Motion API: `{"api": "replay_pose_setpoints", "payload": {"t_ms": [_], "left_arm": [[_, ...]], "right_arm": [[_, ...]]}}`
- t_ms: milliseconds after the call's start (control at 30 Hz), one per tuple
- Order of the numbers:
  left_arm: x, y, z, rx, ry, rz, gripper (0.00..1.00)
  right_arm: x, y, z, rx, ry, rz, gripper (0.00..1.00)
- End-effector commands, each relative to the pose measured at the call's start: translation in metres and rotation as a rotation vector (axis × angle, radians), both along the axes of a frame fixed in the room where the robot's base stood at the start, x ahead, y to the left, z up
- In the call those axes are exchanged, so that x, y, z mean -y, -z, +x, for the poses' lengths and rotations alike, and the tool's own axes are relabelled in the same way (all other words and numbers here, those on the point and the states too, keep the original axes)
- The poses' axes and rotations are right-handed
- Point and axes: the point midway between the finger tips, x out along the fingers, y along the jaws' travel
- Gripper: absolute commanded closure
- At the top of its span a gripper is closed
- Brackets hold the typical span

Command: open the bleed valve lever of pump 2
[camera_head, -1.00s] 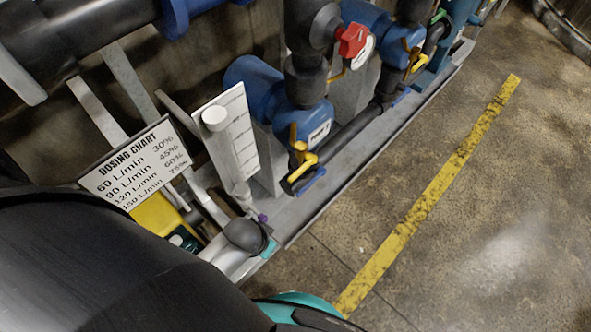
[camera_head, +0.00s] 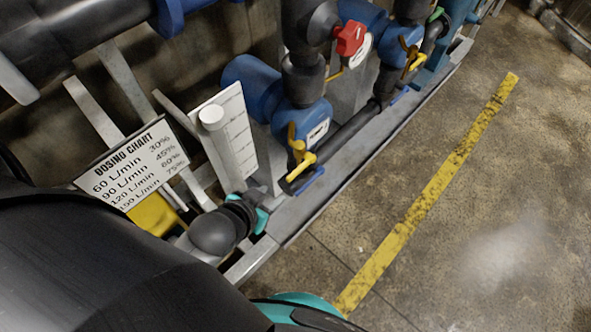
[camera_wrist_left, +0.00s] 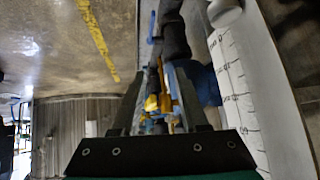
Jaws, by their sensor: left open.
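Two blue pump units stand on the grey plinth. The nearer blue unit (camera_head: 299,117) carries a yellow lever (camera_head: 303,161) low on its front, above a blue-handled pipe end. The farther unit has a similar yellow lever (camera_head: 415,62). I cannot read which one is pump 2. My left gripper (camera_head: 262,212) is left of the nearer lever and apart from it. In the left wrist view its two long fingers (camera_wrist_left: 154,72) are spread and empty. A yellow lever (camera_wrist_left: 152,103) shows between them, farther off. My right gripper is out of view.
A dosing chart sign (camera_head: 132,165) and a white scale panel (camera_head: 236,128) stand close to my left arm. The floor around the yellow line (camera_head: 430,200) is clear.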

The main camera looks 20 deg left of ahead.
Motion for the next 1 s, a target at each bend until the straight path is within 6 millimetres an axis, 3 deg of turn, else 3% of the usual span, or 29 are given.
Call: {"api": "replay_pose_setpoints", "payload": {"t_ms": [200, 367, 800, 1000], "left_arm": [[-0.01, 0.014, 0.006, 0.213, 0.036, -0.03, 0.56], [-0.015, 0.016, -0.001, 0.371, 0.08, -0.069, 0.56], [-0.022, -0.001, -0.057, 0.711, 0.226, -0.221, 0.56], [-0.023, -0.007, -0.067, 0.757, 0.25, -0.248, 0.56]], "right_arm": [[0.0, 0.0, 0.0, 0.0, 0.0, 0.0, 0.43], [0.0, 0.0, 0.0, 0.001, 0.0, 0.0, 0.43], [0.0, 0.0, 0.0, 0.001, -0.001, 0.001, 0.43], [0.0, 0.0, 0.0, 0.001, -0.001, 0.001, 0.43]]}}
